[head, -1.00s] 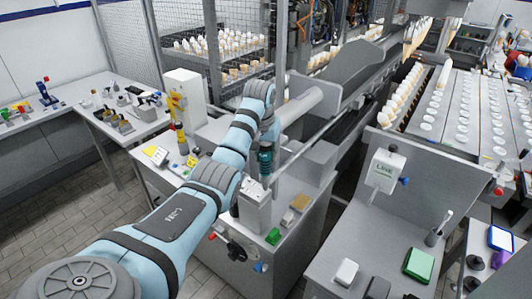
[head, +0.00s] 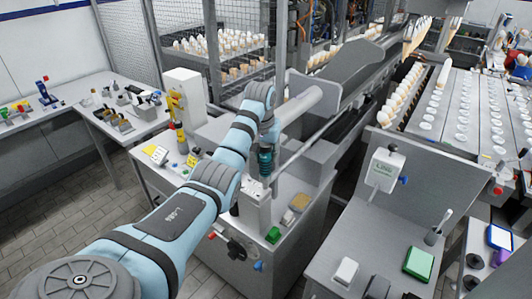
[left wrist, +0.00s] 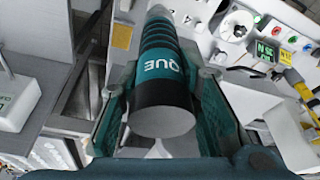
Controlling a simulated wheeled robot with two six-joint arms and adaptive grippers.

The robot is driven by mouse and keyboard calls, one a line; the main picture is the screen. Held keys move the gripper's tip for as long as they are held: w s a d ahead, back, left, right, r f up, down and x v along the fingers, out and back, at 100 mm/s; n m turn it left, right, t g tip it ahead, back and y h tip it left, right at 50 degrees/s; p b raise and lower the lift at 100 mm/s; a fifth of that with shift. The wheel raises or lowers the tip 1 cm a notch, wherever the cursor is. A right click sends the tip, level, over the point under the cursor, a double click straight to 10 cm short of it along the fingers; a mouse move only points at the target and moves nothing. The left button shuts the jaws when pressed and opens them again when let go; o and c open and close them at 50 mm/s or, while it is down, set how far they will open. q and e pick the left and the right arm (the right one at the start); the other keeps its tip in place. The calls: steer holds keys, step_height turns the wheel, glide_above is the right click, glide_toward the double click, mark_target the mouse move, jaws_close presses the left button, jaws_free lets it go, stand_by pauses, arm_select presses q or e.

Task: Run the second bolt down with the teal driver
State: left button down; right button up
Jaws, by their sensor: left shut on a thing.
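The teal driver (head: 265,160) stands roughly upright over a grey block (head: 257,208) on the machine's work surface. My left gripper (left wrist: 165,105) is shut on the driver. In the left wrist view the driver (left wrist: 158,62) shows teal and dark bands and the letters "QUE", with a finger along each side. In the head view the fingers are small and partly hidden by my wrist. The bolts and the driver's tip cannot be made out. My right gripper is not in view.
A grey rail runs behind the driver. A white labelled box (head: 384,172) is at the right.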

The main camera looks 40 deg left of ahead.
arm_select(q)
steer(key=shift+f, duration=0.5)
steer(key=shift+s+d+f, duration=0.15)
steer(key=shift+s+f, duration=0.05)
steer(key=shift+f, duration=0.05)
stand_by(1.2)
steer(key=shift+w+r, duration=0.2)
steer(key=shift+r, duration=0.2)
stand_by(0.5)
steer(key=shift+r, duration=3)
